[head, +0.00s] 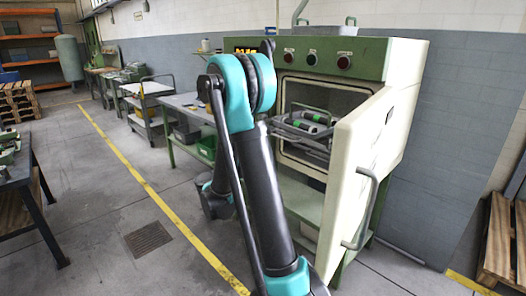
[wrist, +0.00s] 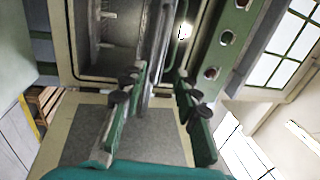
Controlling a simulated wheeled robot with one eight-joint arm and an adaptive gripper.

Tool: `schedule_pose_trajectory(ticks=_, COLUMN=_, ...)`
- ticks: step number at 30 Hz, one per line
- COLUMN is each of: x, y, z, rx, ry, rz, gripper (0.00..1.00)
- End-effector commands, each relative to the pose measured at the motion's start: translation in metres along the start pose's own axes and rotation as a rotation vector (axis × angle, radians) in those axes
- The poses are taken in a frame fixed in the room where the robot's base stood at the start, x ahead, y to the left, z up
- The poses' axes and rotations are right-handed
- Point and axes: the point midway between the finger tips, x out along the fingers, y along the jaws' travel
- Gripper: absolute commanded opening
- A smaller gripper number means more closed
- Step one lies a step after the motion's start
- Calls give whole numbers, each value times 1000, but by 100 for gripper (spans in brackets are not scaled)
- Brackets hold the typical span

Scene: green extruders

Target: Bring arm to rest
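My arm (head: 262,170) is raised and bent in front of the green and cream oven in the head view, where my gripper cannot be made out. In the wrist view my gripper (wrist: 160,73) has its two green fingers with dark pads spread apart. A metal bar or rack edge (wrist: 156,45) shows beyond and between the fingertips. I cannot tell whether they touch it, but the fingers are not closed on it. In the head view a metal tray (head: 300,130) with dark and green cylinders sits in the oven opening.
The oven door (head: 350,175) stands open close to the right of my arm. The green oven panel (head: 372,58) has several round controls. A workbench (head: 183,106) and a cart (head: 140,90) stand to the left. The floor (head: 95,225) at the left is clear.

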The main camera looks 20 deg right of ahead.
Motion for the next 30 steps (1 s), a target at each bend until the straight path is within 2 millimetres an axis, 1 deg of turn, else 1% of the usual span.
schedule_pose_trajectory(ticks=8, x=0, y=0, z=0, rx=0, ry=-1, rz=-1, gripper=31)
schedule_pose_trajectory(ticks=11, x=2, y=-7, z=4, rx=-5, ry=-34, rz=-17, gripper=31)
schedule_pose_trajectory(ticks=14, x=2, y=-28, z=18, rx=-26, ry=-134, rz=-69, gripper=31)
schedule_pose_trajectory(ticks=17, x=-4, y=-57, z=41, rx=-73, ry=-302, rz=-150, gripper=31)
schedule_pose_trajectory(ticks=18, x=-10, y=-68, z=52, rx=-101, ry=-378, rz=-184, gripper=31)
schedule_pose_trajectory(ticks=20, x=-22, y=-82, z=65, rx=-150, ry=-493, rz=-235, gripper=31)
schedule_pose_trajectory(ticks=21, x=-32, y=-89, z=74, rx=-187, ry=-570, rz=-266, gripper=31)
schedule_pose_trajectory(ticks=23, x=-49, y=-96, z=85, rx=-249, ry=-684, rz=-309, gripper=31)
schedule_pose_trajectory(ticks=24, x=-61, y=-97, z=91, rx=-293, ry=-759, rz=-333, gripper=31)
schedule_pose_trajectory(ticks=26, x=-81, y=-96, z=98, rx=-367, ry=-868, rz=-365, gripper=31)
schedule_pose_trajectory(ticks=27, x=-95, y=-92, z=100, rx=-420, ry=-940, rz=-383, gripper=31)
schedule_pose_trajectory(ticks=29, x=-116, y=-84, z=102, rx=-504, ry=-1047, rz=-404, gripper=31)
schedule_pose_trajectory(ticks=30, x=-131, y=-75, z=100, rx=-564, ry=-1117, rz=-412, gripper=31)
